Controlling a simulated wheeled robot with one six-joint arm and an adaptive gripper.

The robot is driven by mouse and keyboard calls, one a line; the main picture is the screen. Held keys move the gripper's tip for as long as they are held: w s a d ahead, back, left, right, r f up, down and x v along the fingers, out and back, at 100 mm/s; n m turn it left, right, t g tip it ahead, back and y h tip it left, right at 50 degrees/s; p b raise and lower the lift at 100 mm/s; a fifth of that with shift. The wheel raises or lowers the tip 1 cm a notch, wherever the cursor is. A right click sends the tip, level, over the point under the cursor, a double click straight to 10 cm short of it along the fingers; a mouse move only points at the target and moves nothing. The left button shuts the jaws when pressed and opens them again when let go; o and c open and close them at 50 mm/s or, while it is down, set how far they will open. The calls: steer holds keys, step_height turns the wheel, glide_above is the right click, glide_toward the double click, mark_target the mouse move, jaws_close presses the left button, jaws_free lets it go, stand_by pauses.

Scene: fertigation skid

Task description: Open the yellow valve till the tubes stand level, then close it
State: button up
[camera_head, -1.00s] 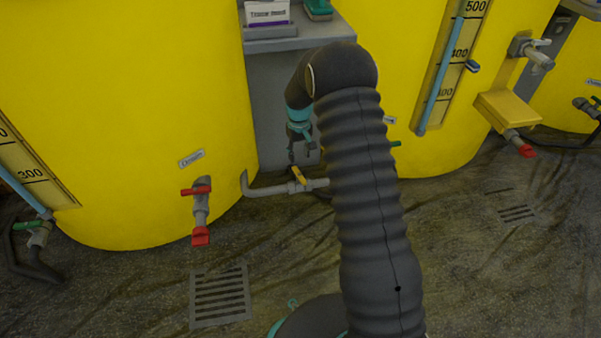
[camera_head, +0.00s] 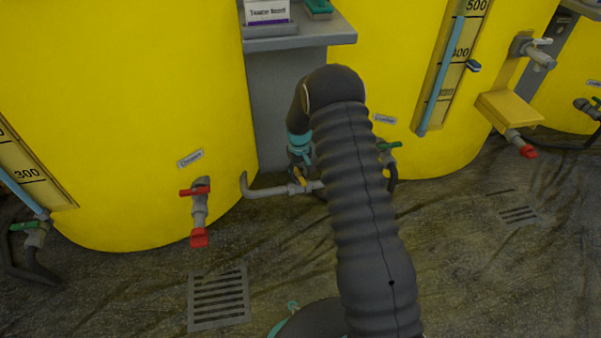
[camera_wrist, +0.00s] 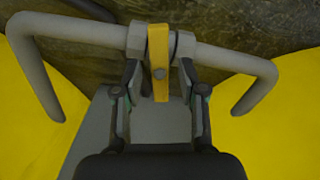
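The yellow valve handle (camera_wrist: 158,62) sits on a grey pipe (camera_wrist: 215,55) in the wrist view and lies across the pipe. My gripper (camera_wrist: 160,78) is open, with one finger on each side of the handle and gaps on both sides. In the head view my gripper (camera_head: 301,172) is down at the valve (camera_head: 298,178), which it partly hides. The left sight tube (camera_head: 22,192) shows blue near the 300 mark; its upper part is outside the view. The right sight tube (camera_head: 444,75) shows blue past the 400 mark.
A green-handled tap (camera_head: 388,147) is on the right tank (camera_head: 400,80), beside my arm. A grey shelf (camera_head: 300,35) stands above the valve. A floor drain (camera_head: 218,298) lies in front.

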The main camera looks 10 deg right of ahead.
mark_target(299, 175)
jaws_close()
steer(key=shift+m, duration=1.5)
steer(key=shift+o, duration=1.2)
jaws_free()
step_height(299, 175, up, 12)
